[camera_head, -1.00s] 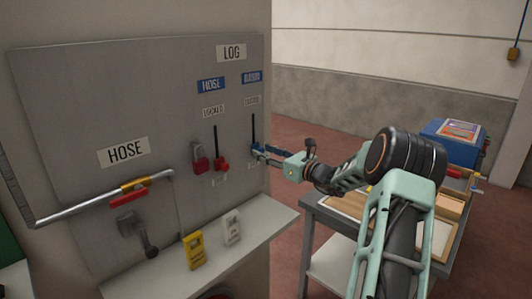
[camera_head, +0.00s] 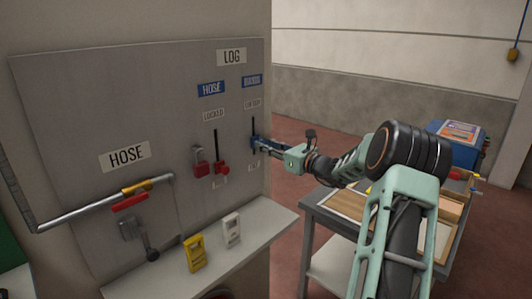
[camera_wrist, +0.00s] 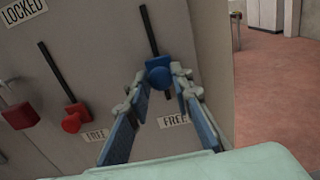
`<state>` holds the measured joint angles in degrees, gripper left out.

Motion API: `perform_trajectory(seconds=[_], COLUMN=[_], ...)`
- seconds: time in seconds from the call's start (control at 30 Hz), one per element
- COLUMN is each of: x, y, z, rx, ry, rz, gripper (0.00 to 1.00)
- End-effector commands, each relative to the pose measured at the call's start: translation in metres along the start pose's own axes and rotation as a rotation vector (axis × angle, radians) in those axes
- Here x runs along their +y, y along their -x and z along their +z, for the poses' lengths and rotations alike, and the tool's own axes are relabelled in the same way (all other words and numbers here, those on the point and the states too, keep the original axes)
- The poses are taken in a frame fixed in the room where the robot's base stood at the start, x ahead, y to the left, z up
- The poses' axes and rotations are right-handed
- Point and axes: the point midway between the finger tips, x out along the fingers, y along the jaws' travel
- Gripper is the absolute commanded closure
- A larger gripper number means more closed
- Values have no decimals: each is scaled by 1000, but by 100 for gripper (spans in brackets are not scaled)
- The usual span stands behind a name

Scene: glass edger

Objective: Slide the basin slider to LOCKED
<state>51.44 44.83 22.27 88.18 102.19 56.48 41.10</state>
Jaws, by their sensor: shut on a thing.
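The basin slider is a blue knob (camera_wrist: 159,75) on a dark vertical slot (camera_head: 253,128), under the blue BASIN label (camera_head: 252,80). A small LOCKED label (camera_head: 252,103) sits by the slot's upper part, and a FREE label (camera_wrist: 173,121) lies below the knob. My gripper (camera_head: 259,143) reaches in from the right and is shut on the blue knob; its fingertips (camera_wrist: 159,70) are on either side of it in the wrist view. The knob stands partway up the slot, above FREE, with slot showing above it. In the head view the fingers partly hide the knob.
Left of it is the hose slider's red knob (camera_head: 222,169) low on its slot, with a red padlock (camera_head: 200,162) beside it. A table (camera_head: 325,206) stands at right.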

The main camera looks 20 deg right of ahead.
Motion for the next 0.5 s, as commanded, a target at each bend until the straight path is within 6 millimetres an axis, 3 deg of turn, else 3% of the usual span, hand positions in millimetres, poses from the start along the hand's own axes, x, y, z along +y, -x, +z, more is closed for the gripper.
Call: perform_trajectory(seconds=[0.03, 0.2, 0.33, 0.5], x=[0, 0, 0, 0], y=[0, 0, 0, 0], z=[24, 62, 76, 78], rx=[-4, -3, -3, -5], ry=[6, 4, 3, 2], rz=[-1, -1, -1, -1], gripper=[100, 100, 100, 100])
